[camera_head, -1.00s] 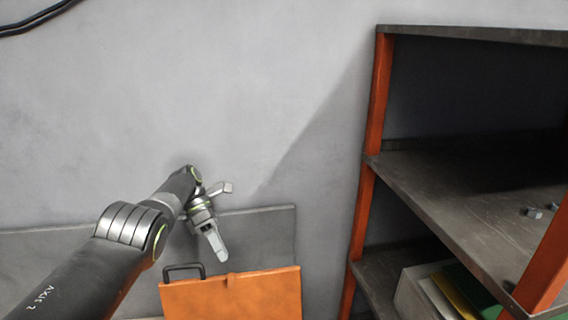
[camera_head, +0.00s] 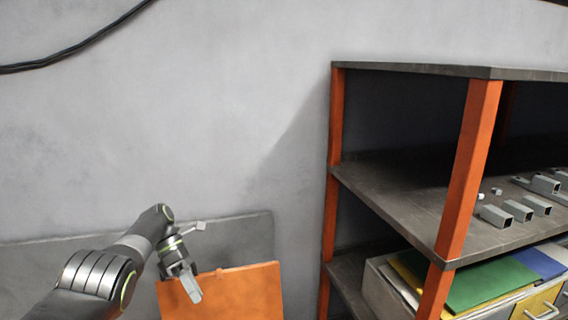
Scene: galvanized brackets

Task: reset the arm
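My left gripper (camera_head: 189,284) hangs at the lower left, in front of the grey wall, with its fingers pointing down and to the right. It overlaps an orange panel (camera_head: 245,292) in the picture. The fingers overlap one another, so whether they are parted is unclear. I see nothing held in them. My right gripper is not in view. Several galvanized brackets (camera_head: 494,215) lie on the middle shelf at the right, well apart from my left gripper.
A shelf unit with orange posts (camera_head: 468,165) and dark boards (camera_head: 400,196) fills the right side. Its lower level holds a grey box with coloured folders (camera_head: 490,284) and a yellow drawer front (camera_head: 538,305). A black cable (camera_head: 85,43) runs along the wall. The wall area above my arm is clear.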

